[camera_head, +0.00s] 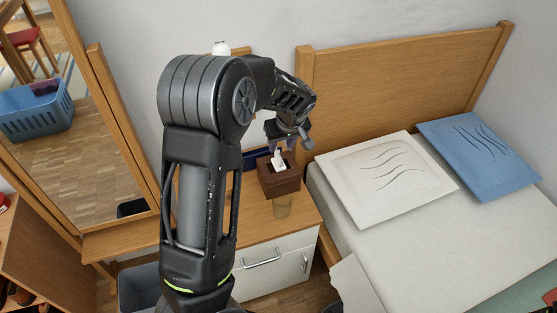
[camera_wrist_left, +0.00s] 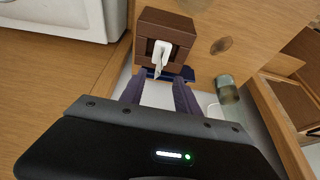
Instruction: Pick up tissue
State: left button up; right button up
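The white tissue (camera_head: 279,158) sticks up from the top slot of a dark brown tissue box (camera_head: 280,182) on the wooden nightstand. In the left wrist view the tissue (camera_wrist_left: 161,54) hangs out of the box (camera_wrist_left: 165,24) just beyond my fingertips. My left gripper (camera_head: 287,143) is above and close to the tissue. In the left wrist view its two dark fingers (camera_wrist_left: 158,80) are spread apart with nothing seen between them, so it is open. The arm hides part of the nightstand. My right gripper is not in view.
A dark blue item (camera_head: 255,157) lies behind the box. The bed with a white pillow (camera_head: 385,178) is at the right, a mirror (camera_head: 75,120) at the left.

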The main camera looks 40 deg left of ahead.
aim_at(279, 151)
pick_arm(q)
jog(key=shift+x, duration=1.35)
jog(key=x, duration=0.5)
jog(key=shift+f+p, duration=0.1)
jog(key=shift+p, duration=0.25)
grip_shut()
